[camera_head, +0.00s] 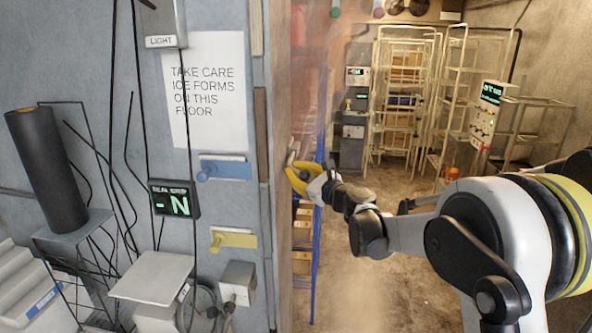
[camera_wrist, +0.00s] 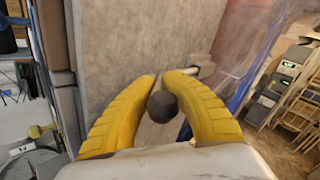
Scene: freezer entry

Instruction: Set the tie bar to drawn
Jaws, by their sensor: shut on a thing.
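My gripper (camera_head: 293,172) is at the end of the curtained doorway's left wall in the head view. In the wrist view, its two yellow fingers (camera_wrist: 161,79) curve in around a dark round knob (camera_wrist: 162,107) and are shut on it. I take this knob to be the tie bar's; no label shows on it. A short pale rod end (camera_wrist: 195,71) shows behind the right finger, and I cannot tell if it belongs to the same bar. The fingers hide most of the bar, so its position cannot be told.
A translucent curtain (camera_head: 305,75) hangs at the doorway's left side. Wire racks (camera_head: 403,90) stand inside. The floor (camera_head: 385,285) ahead is open.

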